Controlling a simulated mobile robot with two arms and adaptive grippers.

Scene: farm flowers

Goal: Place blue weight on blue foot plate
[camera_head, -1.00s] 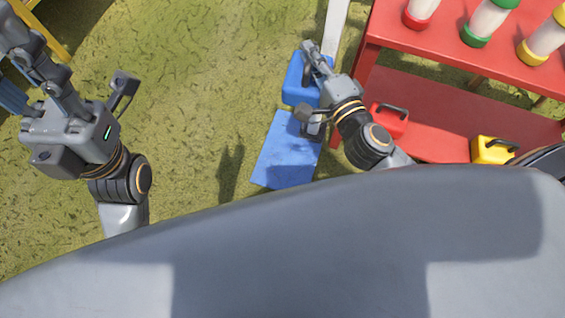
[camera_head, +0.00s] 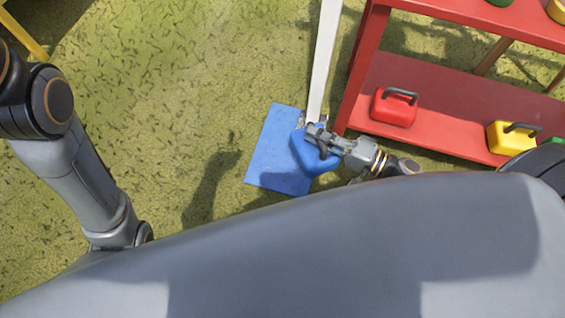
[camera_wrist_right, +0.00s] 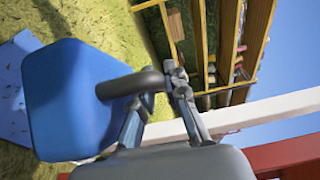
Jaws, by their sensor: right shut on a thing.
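The blue weight (camera_head: 313,156) hangs from my right gripper (camera_head: 322,139), which is shut on its dark handle (camera_wrist_right: 130,84). In the head view the weight overlaps the right part of the blue foot plate (camera_head: 272,150), a flat plate on the grass. The weight also shows large in the right wrist view (camera_wrist_right: 68,98), with a corner of the plate (camera_wrist_right: 14,95) behind it at the left edge. I cannot tell whether the weight touches the plate. Only links of my left arm show; its gripper is out of view.
A white post (camera_head: 323,62) rises at the plate's far right corner. To the right, a red shelf (camera_head: 440,105) holds a red weight (camera_head: 394,107) and a yellow weight (camera_head: 512,137). Open grass (camera_head: 190,110) lies to the left of the plate.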

